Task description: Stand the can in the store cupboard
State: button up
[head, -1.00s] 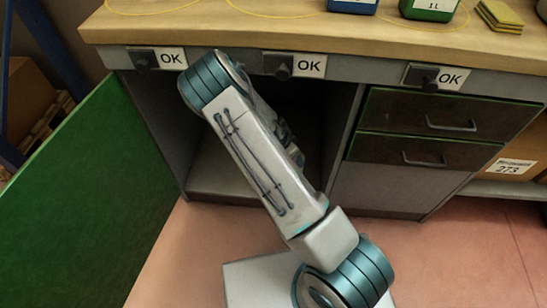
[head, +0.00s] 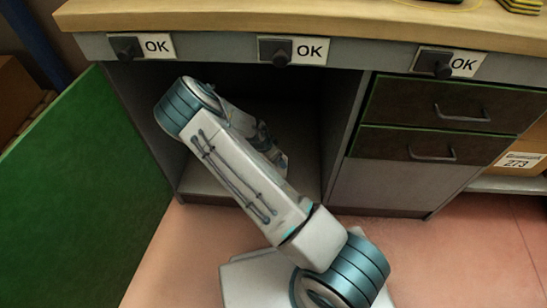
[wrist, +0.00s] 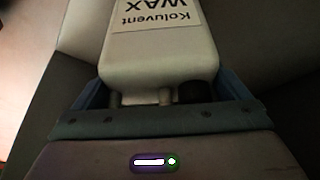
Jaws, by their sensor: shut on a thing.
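The can (wrist: 160,60) is cream-white with a label reading Koluvent WAX, upside down in the wrist view. My gripper (wrist: 160,92) is shut on it, with a blue finger on each side. The store cupboard (head: 300,110) is the open, dark compartment under the worktop in the head view. Its green door (head: 85,180) stands open at the left. My arm reaches into the opening and hides the gripper and the can in the head view. In the wrist view grey panels surround the can. Whether its base touches the cupboard floor I cannot tell.
The wooden worktop (head: 300,22) overhangs the opening, with black knobs and OK labels along the front below it. Drawers (head: 440,105) are shut at the right. A carton marked 273 (head: 518,162) is on a shelf at far right. The pink floor in front is clear.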

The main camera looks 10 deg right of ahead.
jog(key=shift+w, duration=0.1)
jog(key=o, duration=1.7)
jog(key=shift+f, duration=0.1)
jog(key=p+v, duration=0.5)
jog(key=v, duration=0.7)
jog(key=shift+p, duration=0.35)
